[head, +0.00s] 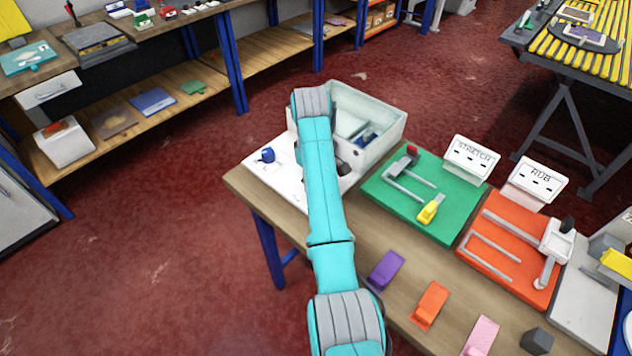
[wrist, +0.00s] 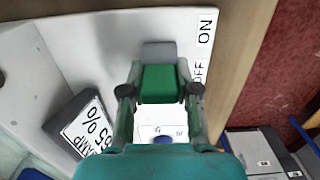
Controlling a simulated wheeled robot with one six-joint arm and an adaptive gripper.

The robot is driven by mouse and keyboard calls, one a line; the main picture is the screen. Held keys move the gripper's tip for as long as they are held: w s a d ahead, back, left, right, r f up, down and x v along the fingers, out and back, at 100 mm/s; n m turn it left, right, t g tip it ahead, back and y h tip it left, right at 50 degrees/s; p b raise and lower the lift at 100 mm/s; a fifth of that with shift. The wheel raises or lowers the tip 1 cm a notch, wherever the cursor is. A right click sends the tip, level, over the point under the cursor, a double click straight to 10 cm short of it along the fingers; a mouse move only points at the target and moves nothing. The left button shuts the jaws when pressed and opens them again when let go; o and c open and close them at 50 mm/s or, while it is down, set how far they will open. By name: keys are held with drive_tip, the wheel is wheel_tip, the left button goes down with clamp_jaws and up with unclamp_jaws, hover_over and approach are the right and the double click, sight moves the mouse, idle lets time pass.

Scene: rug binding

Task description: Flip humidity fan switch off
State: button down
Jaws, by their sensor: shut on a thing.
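The humidity fan switch (wrist: 160,83), a green block with a grey top, stands on a white panel (wrist: 80,45) in the wrist view. The ON label (wrist: 206,27) and the partly covered OFF label (wrist: 200,72) are to its right. The green part is level with OFF in the picture. My gripper (wrist: 160,92) is shut on the switch, one dark finger on each side. In the head view my teal arm hides the switch and most of the gripper over the white panel (head: 287,183).
A tilted sign (wrist: 85,130) reading 85% DAMP stands left of my gripper. In the head view a white bin (head: 388,130) is behind the arm. A blue knob (head: 267,155) sits on the panel. A green fixture board (head: 400,202) and orange board (head: 490,262) lie to the right.

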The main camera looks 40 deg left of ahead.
drive_tip(key=shift+a+f+h, duration=0.1)
drive_tip(key=shift+h, duration=0.4)
drive_tip(key=c, duration=0.8)
unclamp_jaws()
drive_tip(key=shift+c, duration=0.2)
